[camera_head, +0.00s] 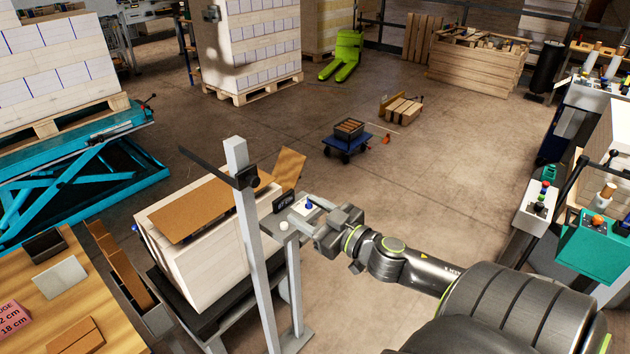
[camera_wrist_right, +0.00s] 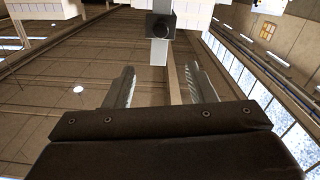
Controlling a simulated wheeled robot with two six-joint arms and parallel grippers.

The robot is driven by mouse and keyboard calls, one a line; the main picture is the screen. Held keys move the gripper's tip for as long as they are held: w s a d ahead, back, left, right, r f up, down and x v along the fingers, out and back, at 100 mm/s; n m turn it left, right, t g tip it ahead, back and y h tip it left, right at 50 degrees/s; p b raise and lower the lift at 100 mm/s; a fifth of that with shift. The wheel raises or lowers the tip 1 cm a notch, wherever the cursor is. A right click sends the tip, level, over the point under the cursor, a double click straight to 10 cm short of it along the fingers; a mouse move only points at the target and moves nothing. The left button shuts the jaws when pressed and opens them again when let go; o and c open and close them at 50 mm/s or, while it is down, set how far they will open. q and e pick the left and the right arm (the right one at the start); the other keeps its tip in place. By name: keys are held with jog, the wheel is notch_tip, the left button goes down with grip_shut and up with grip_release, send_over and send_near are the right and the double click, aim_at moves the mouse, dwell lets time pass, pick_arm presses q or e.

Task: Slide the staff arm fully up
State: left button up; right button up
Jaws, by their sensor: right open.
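The staff (camera_head: 250,240) is a pale grey upright post beside a paper stack. Its black arm (camera_head: 207,166) reaches out to the left near the post's top, held at a black clamp knob (camera_head: 247,177). A short length of post shows above the knob. In the right wrist view the knob (camera_wrist_right: 160,26) and post (camera_wrist_right: 158,52) appear beyond the fingers. My right gripper (camera_head: 312,232) is to the right of the post, lower than the knob and apart from it. Its two fingers (camera_wrist_right: 160,80) are spread with nothing between them. My left gripper is not in view.
The paper stack (camera_head: 200,265) with a brown sheet (camera_head: 205,210) on top stands left of the post. A small panel with a blue button (camera_head: 309,205) and a dark display (camera_head: 283,201) sit close to my right gripper. A wooden table (camera_head: 50,325) is at lower left.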

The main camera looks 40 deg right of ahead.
jog(key=shift+s, duration=0.8)
jog(key=s+d+f+m+g+h+b, duration=0.15)
jog(key=d+f, duration=0.25)
jog(key=f, duration=0.5)
jog(key=s+d+f+m+g+h, duration=0.1)
jog(key=d+f+g+h, duration=0.15)
jog(key=f, duration=0.75)
jog(key=s+d+f+m+g+h+b, duration=0.1)
jog(key=s+d+f+g, duration=0.1)
jog(key=d+f, duration=0.5)
jog(key=s+a+f+g, duration=0.1)
jog(key=s+f, duration=0.2)
jog(key=f, duration=0.4)
jog(key=s+a+f+g, duration=0.2)
jog(key=f, duration=0.4)
jog(key=s+a+f+g+b, duration=0.2)
jog(key=s+a+f+g, duration=0.3)
jog(key=s+f, duration=0.8)
jog(key=s+a+f+g+y+b, duration=0.1)
jog(key=s+a+f+g+y, duration=0.1)
jog(key=s+a+f, duration=0.9)
jog(key=s+a, duration=0.2)
jog(key=a, duration=0.1)
jog(key=shift+a+f+g+y, duration=0.2)
jog(key=shift+f+g+y, duration=0.2)
